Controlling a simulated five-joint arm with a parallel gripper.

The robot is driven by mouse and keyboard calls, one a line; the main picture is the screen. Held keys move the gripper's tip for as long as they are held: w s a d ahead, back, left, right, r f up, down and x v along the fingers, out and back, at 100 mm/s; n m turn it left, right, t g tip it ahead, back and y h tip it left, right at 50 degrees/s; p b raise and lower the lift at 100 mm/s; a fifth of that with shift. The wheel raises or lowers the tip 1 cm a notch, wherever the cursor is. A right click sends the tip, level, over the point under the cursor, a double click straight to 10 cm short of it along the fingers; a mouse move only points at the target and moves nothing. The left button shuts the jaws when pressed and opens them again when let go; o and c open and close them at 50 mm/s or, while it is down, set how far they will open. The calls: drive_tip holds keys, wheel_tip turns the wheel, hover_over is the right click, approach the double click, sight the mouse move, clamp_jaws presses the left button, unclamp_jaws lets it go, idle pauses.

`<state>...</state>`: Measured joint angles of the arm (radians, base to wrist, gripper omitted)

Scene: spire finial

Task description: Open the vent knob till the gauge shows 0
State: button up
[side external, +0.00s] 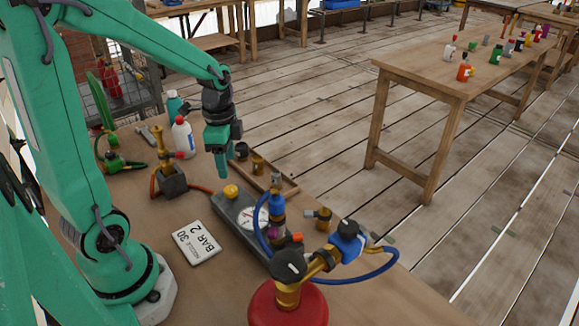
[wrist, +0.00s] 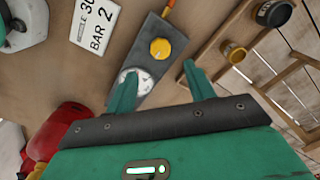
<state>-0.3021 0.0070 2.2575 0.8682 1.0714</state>
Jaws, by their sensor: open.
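A yellow knob (side external: 231,191) sits on one end of a grey block (side external: 222,205) on the bench; I take it as the vent knob. The white dial gauge (side external: 256,218) is on the same block, closer to the blue regulator. Its reading is too small to tell. My gripper (side external: 221,172) points down above the block, near the knob and apart from it. In the wrist view my gripper (wrist: 159,70) is open and empty. The yellow knob (wrist: 160,48) lies just beyond the fingertips, between their lines. The left finger partly covers the gauge (wrist: 146,82).
A white card (side external: 197,243) reads "nozzle 30, bar 2". A brass torch piece (side external: 165,160) and white bottle (side external: 183,137) stand behind left. A wooden tray (side external: 270,172) lies behind.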

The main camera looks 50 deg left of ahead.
sight(230, 189)
drive_tip(key=shift+a+f, duration=0.15)
drive_tip(key=shift+f, duration=0.05)
drive_tip(key=shift+f, duration=0.1)
drive_tip(key=shift+f, duration=3.8)
drive_tip(key=c, duration=1)
drive_tip(key=shift+o, duration=0.2)
